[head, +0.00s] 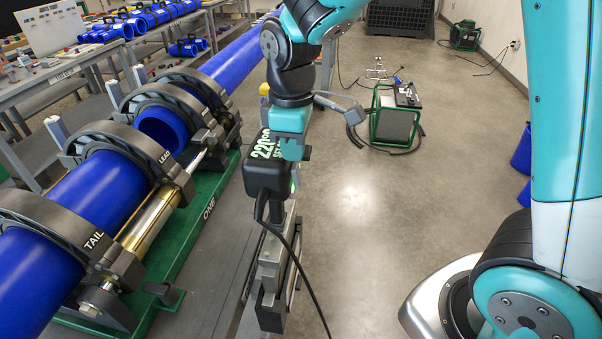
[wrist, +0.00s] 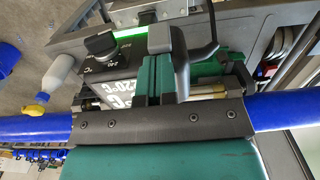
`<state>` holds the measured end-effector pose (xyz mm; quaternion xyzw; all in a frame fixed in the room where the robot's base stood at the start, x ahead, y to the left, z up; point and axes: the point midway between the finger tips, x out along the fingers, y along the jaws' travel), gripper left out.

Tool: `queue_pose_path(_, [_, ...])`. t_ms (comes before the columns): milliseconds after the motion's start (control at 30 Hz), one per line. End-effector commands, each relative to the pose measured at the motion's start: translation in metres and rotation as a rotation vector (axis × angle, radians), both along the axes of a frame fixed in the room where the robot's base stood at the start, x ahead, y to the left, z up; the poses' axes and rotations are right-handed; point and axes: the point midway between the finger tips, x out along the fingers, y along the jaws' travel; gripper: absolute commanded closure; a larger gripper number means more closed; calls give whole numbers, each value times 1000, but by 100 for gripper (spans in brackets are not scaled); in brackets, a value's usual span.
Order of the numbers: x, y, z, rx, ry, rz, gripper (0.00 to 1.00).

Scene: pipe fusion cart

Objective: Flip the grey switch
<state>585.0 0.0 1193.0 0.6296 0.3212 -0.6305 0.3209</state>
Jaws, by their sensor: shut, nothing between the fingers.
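The black heater box (head: 262,172) with "220°C SET" lettering hangs beside the pipe cart. It also shows in the wrist view (wrist: 122,68), with a dark knob (wrist: 100,45) and a lit green strip. My gripper (head: 293,156) is upright, close against the right side of the box. In the wrist view my gripper (wrist: 159,62) has its two teal fingers together, with nothing held. A grey rounded piece (wrist: 165,38) lies at or just beyond the fingertips; I cannot tell for sure that it is the grey switch, or whether the fingers touch it. The fingers hide part of the box.
A blue pipe (head: 100,190) lies in black clamps on the green cart frame (head: 195,235) at left. A black cable (head: 300,265) hangs from the box. A green-framed generator (head: 396,120) stands on the floor behind. The floor at right of the box is clear.

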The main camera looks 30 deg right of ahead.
Motion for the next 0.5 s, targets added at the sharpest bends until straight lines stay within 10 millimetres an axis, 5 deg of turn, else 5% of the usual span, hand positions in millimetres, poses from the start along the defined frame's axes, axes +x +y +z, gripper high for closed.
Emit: queue_pose_path(500, [0,0,46,0,-1,0,100])
